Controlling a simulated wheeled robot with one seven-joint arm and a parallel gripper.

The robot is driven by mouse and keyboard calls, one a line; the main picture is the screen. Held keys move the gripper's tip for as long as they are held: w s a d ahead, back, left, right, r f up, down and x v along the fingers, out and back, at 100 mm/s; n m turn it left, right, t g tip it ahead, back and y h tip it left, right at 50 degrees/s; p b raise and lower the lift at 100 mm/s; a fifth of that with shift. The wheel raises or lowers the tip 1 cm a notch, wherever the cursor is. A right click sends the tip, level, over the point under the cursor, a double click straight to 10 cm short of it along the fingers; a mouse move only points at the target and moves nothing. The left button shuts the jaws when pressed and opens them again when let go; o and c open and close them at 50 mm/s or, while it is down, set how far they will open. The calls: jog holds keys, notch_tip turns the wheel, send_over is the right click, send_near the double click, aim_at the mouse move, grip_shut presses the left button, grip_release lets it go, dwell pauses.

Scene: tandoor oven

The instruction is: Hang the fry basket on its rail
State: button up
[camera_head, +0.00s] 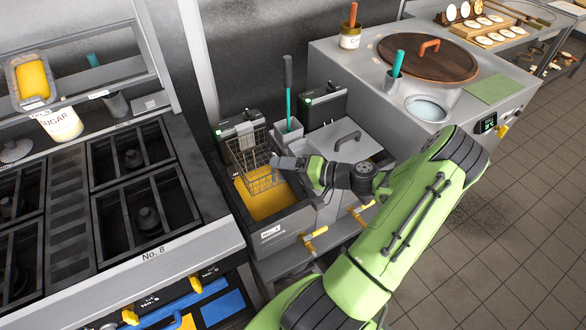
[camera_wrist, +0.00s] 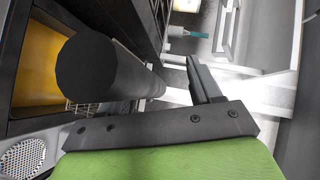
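The fry basket (camera_head: 252,158) is a wire mesh basket at the left fryer vat, in front of the control box. Its lower part overlaps the yellow oil (camera_head: 268,203); whether it dips in or is above it I cannot tell. My gripper (camera_head: 278,161) is at the basket's right side. In the wrist view a thick dark round bar (camera_wrist: 86,68), apparently the basket's handle, points at the camera. One finger (camera_wrist: 205,82) shows to its right with a visible gap. The other finger is hidden, so the grip is unclear. The rail is not clearly distinguishable.
A grey control box (camera_head: 240,124) stands behind the vat. A container with a teal-handled tool (camera_head: 288,128) and a covered vat (camera_head: 340,140) are to the right. The stove (camera_head: 150,250) is close on the left. The tandoor (camera_head: 428,58) stands at the back right.

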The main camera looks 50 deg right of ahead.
jog(key=v, duration=1.5)
jog(key=shift+s+r+p, duration=0.2)
jog(key=shift+s+p, duration=0.05)
jog(key=shift+p, duration=0.05)
jog(key=shift+d, duration=0.1)
